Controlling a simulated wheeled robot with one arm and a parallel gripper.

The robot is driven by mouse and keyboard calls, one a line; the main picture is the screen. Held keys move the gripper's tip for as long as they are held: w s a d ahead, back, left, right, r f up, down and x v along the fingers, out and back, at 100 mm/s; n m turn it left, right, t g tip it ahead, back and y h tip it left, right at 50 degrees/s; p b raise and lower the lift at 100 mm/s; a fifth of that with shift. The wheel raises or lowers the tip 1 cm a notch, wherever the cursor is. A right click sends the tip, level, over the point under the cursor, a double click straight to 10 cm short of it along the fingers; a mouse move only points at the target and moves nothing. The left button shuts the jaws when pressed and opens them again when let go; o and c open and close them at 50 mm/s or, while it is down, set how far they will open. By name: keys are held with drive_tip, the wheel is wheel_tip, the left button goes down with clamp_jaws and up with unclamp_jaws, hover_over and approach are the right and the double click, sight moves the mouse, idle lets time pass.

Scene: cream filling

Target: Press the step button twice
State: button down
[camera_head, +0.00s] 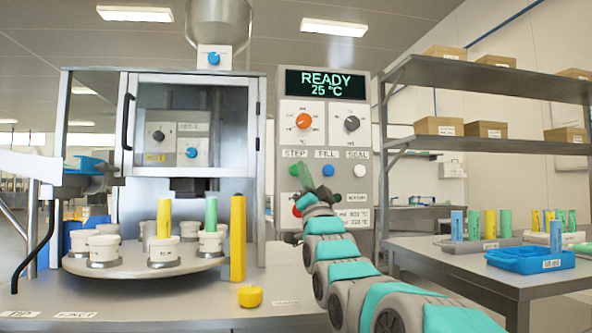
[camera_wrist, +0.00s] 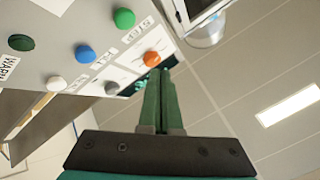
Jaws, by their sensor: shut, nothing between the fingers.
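The green step button (camera_head: 295,170) sits under the STEP label on the grey control panel (camera_head: 284,236). It also shows in the wrist view (camera_wrist: 124,18) as a round green cap, apart from the fingers in the picture. My gripper (camera_head: 301,169) is shut and empty, its green fingertips overlapping the right side of the step button in the head view. In the wrist view the shut fingers (camera_wrist: 159,78) appear beside the orange knob (camera_wrist: 151,59). Whether they touch the panel, I cannot tell.
The blue fill button (camera_head: 328,170) and white seal button (camera_head: 360,171) are close to the right. A display (camera_head: 325,84) reads READY, 25 °C. A round turntable (camera_head: 100,267) with white cups stands left. A shelf (camera_head: 480,72) and side table (camera_head: 500,279) stand right.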

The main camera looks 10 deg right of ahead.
sight(296, 170)
drive_tip(key=w+p, duration=0.3)
drive_tip(key=w, duration=0.4)
drive_tip(key=shift+w, duration=0.3)
drive_tip(key=shift+w, duration=0.15)
idle(1.6)
drive_tip(key=shift+w, duration=0.3)
